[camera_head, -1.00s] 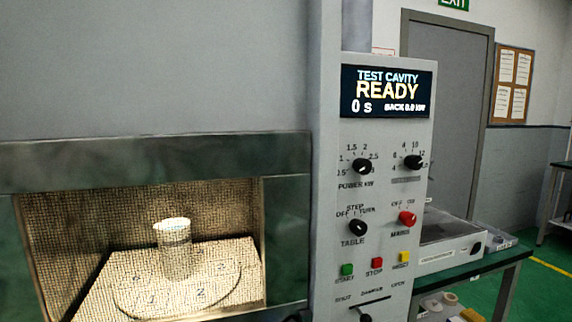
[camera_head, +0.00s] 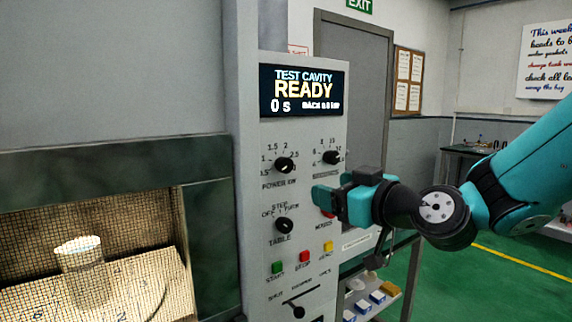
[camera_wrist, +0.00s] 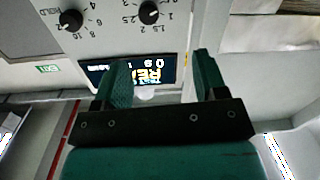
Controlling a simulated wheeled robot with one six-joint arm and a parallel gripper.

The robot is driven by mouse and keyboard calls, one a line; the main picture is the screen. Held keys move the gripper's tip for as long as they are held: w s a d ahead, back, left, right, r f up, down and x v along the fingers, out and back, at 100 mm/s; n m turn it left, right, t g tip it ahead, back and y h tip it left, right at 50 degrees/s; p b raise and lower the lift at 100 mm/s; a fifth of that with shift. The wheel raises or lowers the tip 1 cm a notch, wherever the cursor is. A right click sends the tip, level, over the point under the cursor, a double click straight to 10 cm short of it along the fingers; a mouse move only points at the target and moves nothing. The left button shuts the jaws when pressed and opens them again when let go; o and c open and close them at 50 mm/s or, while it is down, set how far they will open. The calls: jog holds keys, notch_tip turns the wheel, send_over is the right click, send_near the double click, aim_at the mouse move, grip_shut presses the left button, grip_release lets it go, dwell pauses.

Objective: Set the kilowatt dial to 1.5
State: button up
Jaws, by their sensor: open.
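The black power kW dial (camera_head: 285,165) is on the grey control panel, at the upper left below the display, with scale marks including 1.5, 2 and 2.5 around it. Its exact setting is too small to read. It also shows upside down at the top of the wrist view (camera_wrist: 149,12). My gripper (camera_head: 322,198) is in front of the panel, lower and to the right of the dial, and covers part of the mains knob. In the wrist view its two teal fingers (camera_wrist: 160,62) are apart with nothing held between them, and they stand clear of the dial.
A seconds dial (camera_head: 331,157) is right of the power dial, and the table dial (camera_head: 285,225) is below. Green start (camera_head: 277,267), red stop (camera_head: 303,257) and yellow (camera_head: 328,247) buttons sit lower. The display (camera_head: 303,91) reads READY. The lit cavity holds a beaker (camera_head: 79,254).

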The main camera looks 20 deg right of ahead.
jog(key=d+t, duration=0.1)
jog(key=p, duration=1.4)
send_near(288, 166)
jog(key=shift+h, duration=0.3)
jog(key=x, duration=0.9)
jog(key=shift+w+a+r, duration=0.1)
jog(key=shift+a+r, duration=0.15)
jog(key=shift+r, duration=0.05)
jog(key=shift+w+a+f, duration=0.15)
jog(key=shift+w+f, duration=0.05)
jog(key=shift+w, duration=0.4)
jog(key=c, duration=0.9)
jog(key=shift+c, duration=0.2)
